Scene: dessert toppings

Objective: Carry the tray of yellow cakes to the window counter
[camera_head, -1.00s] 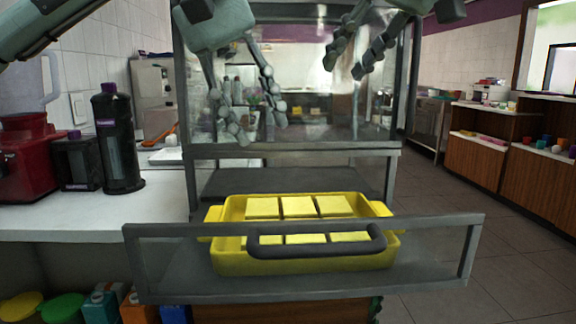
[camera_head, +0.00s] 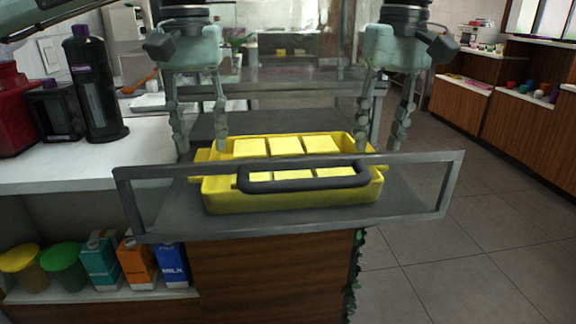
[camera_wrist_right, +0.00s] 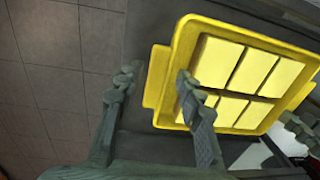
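The yellow tray (camera_head: 290,203) of yellow cakes (camera_head: 285,146) sits in a pulled-out glass-fronted drawer (camera_head: 410,190). My left gripper (camera_head: 200,148) is open and points down, its fingers either side of the tray's left handle tab. My right gripper (camera_head: 381,147) is open and points down at the right end of the tray. In the right wrist view, the fingers of my right gripper (camera_wrist_right: 157,77) lie either side of the tab on the tray (camera_wrist_right: 156,62), with no clear contact. In the head view the drawer's front partly hides the tray.
A dark drawer handle (camera_head: 300,184) crosses in front of the tray. A white counter (camera_head: 60,170) with a black bottle (camera_head: 95,90) is at left. Cartons and tubs stand on a shelf below. Wooden counters (camera_head: 520,105) stand at far right, with open floor (camera_head: 480,220) before them.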

